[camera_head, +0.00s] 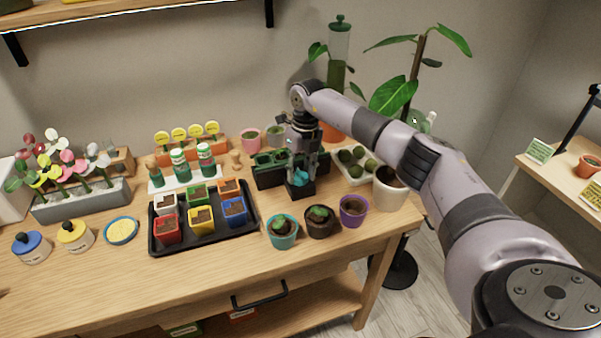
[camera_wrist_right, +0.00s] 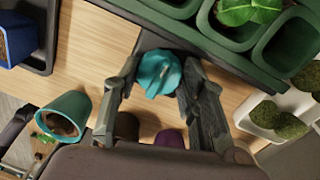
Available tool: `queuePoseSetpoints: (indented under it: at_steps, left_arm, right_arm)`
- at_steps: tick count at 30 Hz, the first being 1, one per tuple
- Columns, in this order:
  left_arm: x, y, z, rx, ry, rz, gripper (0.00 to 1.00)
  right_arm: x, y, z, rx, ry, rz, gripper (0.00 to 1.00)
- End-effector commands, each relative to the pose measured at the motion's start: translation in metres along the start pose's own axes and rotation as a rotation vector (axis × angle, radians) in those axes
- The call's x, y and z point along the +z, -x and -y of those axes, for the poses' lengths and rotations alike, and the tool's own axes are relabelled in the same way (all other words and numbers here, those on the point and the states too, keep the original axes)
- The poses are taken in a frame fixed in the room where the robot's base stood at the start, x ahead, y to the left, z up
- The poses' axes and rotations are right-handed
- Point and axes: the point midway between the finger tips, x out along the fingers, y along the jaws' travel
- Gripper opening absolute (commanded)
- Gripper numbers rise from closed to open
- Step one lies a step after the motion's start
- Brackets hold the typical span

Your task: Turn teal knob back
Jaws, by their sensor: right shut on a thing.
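The teal knob (camera_head: 300,178) is a ridged, rounded cap on a dark block near the back of the wooden bench. It also shows close up in the right wrist view (camera_wrist_right: 158,73). My right gripper (camera_head: 303,165) reaches down over the knob from above. In the wrist view its two dark fingers (camera_wrist_right: 155,82) stand on either side of the knob, and it is shut on it. The contact on the far sides of the knob is partly hidden. My left gripper is not in view.
A green planter (camera_head: 269,169) stands close behind the knob. Teal (camera_head: 283,241), dark (camera_head: 319,230) and purple (camera_head: 353,219) pots stand in front. A black tray (camera_head: 154,243) of coloured pots is to the left, a white tray (camera_head: 357,181) of green balls to the right.

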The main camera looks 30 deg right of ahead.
Motion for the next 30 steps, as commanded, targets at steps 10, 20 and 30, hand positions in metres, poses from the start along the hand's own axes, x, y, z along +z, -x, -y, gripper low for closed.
queuePoseSetpoints:
  at_steps: [10, 20, 30]
  left_arm:
    - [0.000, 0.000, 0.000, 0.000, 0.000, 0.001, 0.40]
    - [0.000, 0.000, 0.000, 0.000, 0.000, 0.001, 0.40]
    - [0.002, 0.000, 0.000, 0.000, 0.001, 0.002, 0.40]
  right_arm:
    - [0.001, 0.002, 0.000, 0.000, 0.004, 0.004, 0.10]
    - [0.000, 0.001, 0.000, 0.000, 0.003, 0.001, 0.47]
    - [0.001, 0.025, 0.000, 0.000, 0.004, 0.005, 0.47]
